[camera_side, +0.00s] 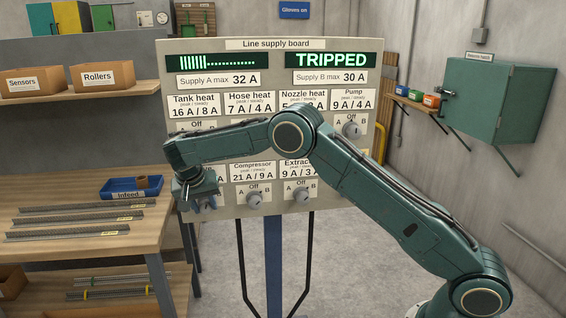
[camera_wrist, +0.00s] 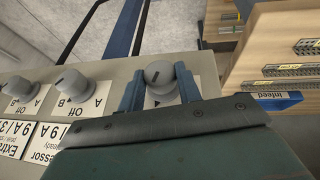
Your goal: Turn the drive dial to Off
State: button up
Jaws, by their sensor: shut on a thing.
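My gripper (camera_side: 203,203) is at the lower left of the line supply board (camera_side: 330,202). In the wrist view its two blue fingers (camera_wrist: 158,75) are closed around a grey dial (camera_wrist: 159,74), the leftmost of the lower row in the side view. The dial's label is hidden behind my gripper, so the name Drive cannot be read. Its pointer direction cannot be told. The compressor dial (camera_side: 255,198) and extractor dial (camera_side: 302,196) stand to its right, both apart from my gripper.
The supply B display (camera_side: 333,60) reads TRIPPED, and the supply A display (camera_side: 218,64) shows a partly filled green bar. My arm crosses in front of the board and hides some dials. A bench (camera_side: 35,255) with a blue infeed tray (camera_side: 118,195) stands close on the left.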

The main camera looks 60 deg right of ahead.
jog(key=shift+r+g, duration=0.1)
jog(key=shift+g, duration=0.2)
jog(key=o, duration=1)
jog(key=v, duration=0.7)
jog(key=shift+a, duration=0.2)
jog(key=shift+r, duration=0.15)
